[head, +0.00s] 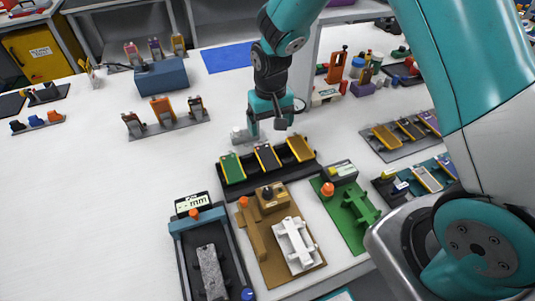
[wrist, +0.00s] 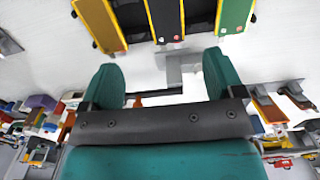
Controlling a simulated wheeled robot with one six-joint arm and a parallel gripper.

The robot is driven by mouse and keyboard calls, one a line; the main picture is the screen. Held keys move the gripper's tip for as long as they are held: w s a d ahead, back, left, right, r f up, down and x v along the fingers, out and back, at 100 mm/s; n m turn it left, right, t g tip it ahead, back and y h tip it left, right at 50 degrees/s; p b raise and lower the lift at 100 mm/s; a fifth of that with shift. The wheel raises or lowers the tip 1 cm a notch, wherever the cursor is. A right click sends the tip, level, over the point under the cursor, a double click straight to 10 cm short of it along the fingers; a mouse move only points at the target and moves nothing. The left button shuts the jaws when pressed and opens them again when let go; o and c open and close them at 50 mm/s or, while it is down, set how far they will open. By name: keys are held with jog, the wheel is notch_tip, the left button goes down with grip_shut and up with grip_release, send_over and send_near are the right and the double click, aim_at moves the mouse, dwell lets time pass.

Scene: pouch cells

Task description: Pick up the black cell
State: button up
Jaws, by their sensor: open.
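The black cell (head: 268,158) leans in the middle of a dark rack (head: 226,193), between a green cell (head: 232,168) on its left and an orange-yellow cell (head: 300,148) on its right. In the wrist view the black cell (wrist: 166,18) is at the top middle, partly cut off by the frame edge. The yellow cell (wrist: 100,24) and green cell (wrist: 235,14) flank it. My gripper (head: 267,130) is open and empty, just behind the rack in the head view. In the wrist view its teal fingers (wrist: 160,78) stand apart, clear of the cells.
In front of the rack are a gauge fixture (head: 193,207), a brown board (head: 311,276) with a white fixture, and a green board (head: 352,232). More cell racks (head: 399,154) lie right. Clips on a grey strip (head: 170,129) stand left.

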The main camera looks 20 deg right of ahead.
jog(key=p, duration=0.1)
send_over(267, 156)
jog(key=f, duration=0.6)
jog(key=shift+s+d, duration=0.15)
jog(key=shift+d, duration=0.2)
jog(key=f, duration=0.1)
jog(key=f+p, duration=0.2)
jog(key=f, duration=0.1)
jog(key=shift+a+f, duration=0.1)
jog(key=shift+a, duration=0.25)
jog(key=shift+f, duration=0.55)
jog(key=c, duration=1)
